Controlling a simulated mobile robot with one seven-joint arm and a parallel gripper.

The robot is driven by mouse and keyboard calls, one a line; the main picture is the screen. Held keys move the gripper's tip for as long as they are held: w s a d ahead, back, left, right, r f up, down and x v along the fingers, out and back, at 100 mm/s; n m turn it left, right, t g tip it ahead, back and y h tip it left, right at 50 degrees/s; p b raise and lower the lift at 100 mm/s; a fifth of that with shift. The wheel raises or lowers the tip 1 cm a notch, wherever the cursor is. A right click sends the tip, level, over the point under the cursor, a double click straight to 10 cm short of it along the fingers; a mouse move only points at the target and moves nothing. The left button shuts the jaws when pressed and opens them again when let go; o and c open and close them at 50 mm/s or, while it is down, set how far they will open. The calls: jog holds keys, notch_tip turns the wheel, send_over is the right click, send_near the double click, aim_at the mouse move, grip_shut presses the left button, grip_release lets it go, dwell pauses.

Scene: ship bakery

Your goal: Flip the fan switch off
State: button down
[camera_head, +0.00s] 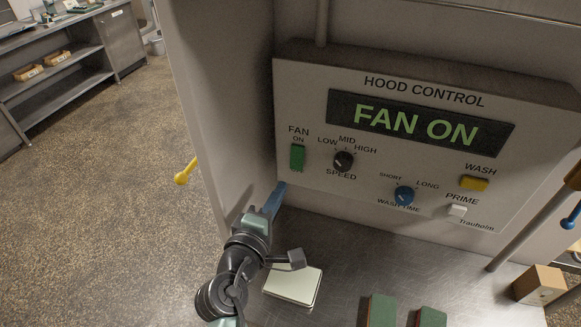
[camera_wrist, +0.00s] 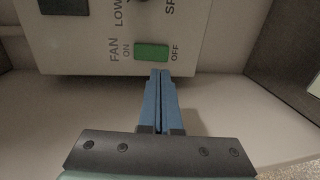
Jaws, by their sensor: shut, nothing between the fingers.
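The fan switch is a green rocker (camera_head: 297,157) at the left of the hood control panel (camera_head: 330,105); "ON" is printed above it. The panel's display (camera_head: 415,121) reads "FAN ON" in green letters. In the wrist view the green switch (camera_wrist: 152,51) lies between the "ON" and "OFF" labels, just beyond the fingertips. My gripper (camera_head: 281,185) has blue fingers pressed together, empty, with tips below and slightly left of the switch in the head view. In the wrist view my gripper (camera_wrist: 160,72) points at the panel's edge beside the switch. A small gap appears between tips and switch; contact cannot be told.
Below, the metal counter (camera_head: 370,270) holds a pale block (camera_head: 293,284) and a wooden box (camera_head: 539,285).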

aim_at(295, 165)
jog(key=p+x, duration=0.1)
jog(key=x, duration=0.6)
jog(key=shift+w+d, duration=0.1)
jog(key=shift+w, duration=0.05)
jog(key=shift+f, duration=0.1)
jog(key=shift+w+f+b, duration=0.2)
jog(key=shift+f+b, duration=0.2)
jog(key=shift+b, duration=0.7)
jog(key=shift+r, duration=0.4)
